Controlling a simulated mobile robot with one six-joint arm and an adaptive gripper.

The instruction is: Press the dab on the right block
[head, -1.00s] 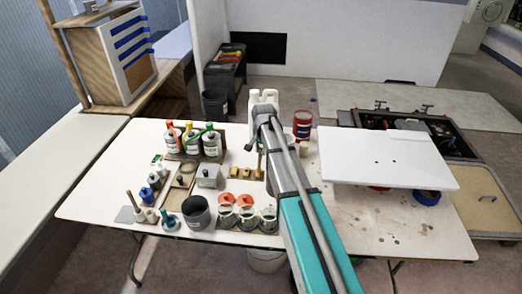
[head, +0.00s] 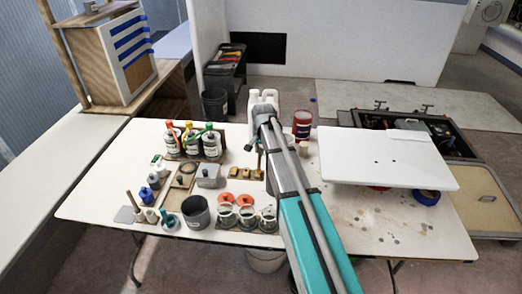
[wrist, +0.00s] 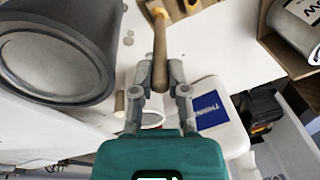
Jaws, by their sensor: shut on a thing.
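My gripper (wrist: 160,80) is shut on a slim wooden stick (wrist: 160,50). The stick runs from between the fingertips to a yellowish tip at the top of the wrist view. In the head view my arm hides most of the gripper, and the stick (head: 259,160) shows just left of the arm. Several small tan blocks stand in a row on the table; the right block (head: 257,174) is close under the stick. A yellow-tan block (wrist: 188,6) shows near the stick's tip in the wrist view. I cannot tell whether the tip touches a block.
Three open jars (head: 246,216) and a dark grey pot (head: 195,213) stand in front of the blocks. A grey box (head: 208,177) is left of them. A white board (head: 385,158) fills the right.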

